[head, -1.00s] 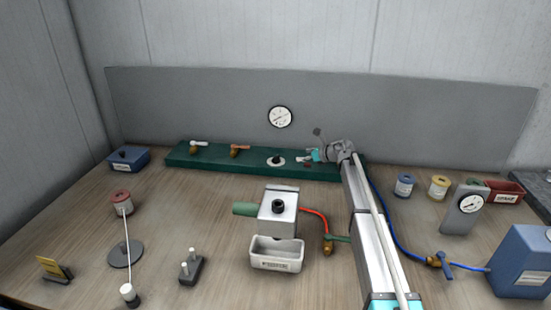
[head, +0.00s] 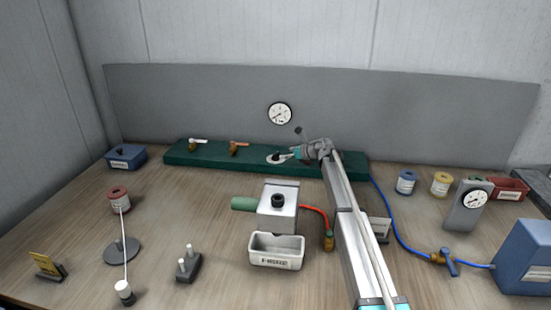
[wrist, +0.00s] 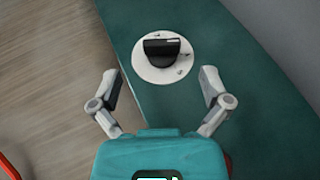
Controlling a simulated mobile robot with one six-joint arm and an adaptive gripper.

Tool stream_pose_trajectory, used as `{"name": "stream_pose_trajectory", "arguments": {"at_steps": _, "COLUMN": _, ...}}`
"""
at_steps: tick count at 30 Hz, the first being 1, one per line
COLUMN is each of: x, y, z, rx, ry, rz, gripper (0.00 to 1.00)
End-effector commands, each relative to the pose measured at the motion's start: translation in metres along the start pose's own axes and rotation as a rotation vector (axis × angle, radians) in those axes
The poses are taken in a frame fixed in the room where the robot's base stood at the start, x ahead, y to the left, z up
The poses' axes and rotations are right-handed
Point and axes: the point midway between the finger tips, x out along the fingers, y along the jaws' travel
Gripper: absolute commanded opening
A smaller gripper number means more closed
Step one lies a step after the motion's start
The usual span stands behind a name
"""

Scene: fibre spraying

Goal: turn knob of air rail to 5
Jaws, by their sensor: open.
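The air rail (head: 190,160) is a long dark green bar at the back of the table; it also fills much of the wrist view (wrist: 255,130). Its black knob (wrist: 161,50) sits on a round white dial plate (wrist: 142,68) with small marks too blurred to read. The knob also shows in the head view (head: 274,157), partly beside my gripper. My gripper (head: 291,153) is open and empty. In the wrist view its two fingers (wrist: 160,75) are spread to either side of the dial's near edge, apart from the knob.
A round gauge (head: 279,113) hangs on the grey panel above the rail. Valves with a white lever (head: 198,142) and an orange lever (head: 238,146) stand on the rail's left part. A silver block (head: 278,208) and a white bin (head: 276,250) stand in front.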

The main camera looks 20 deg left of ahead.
Motion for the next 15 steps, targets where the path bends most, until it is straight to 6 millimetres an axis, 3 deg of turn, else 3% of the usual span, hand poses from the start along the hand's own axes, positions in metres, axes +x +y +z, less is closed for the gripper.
{"name": "stream_pose_trajectory", "arguments": {"at_steps": 6, "x": 0.034, "y": -0.001, "z": -0.002, "rx": -0.001, "ry": 0.0, "rz": 0.001, "gripper": 0.97}}
{"name": "stream_pose_trajectory", "arguments": {"at_steps": 15, "x": 0.052, "y": 0.0, "z": 0.0, "rx": 0.0, "ry": 0.0, "rz": 0.0, "gripper": 0.97}}
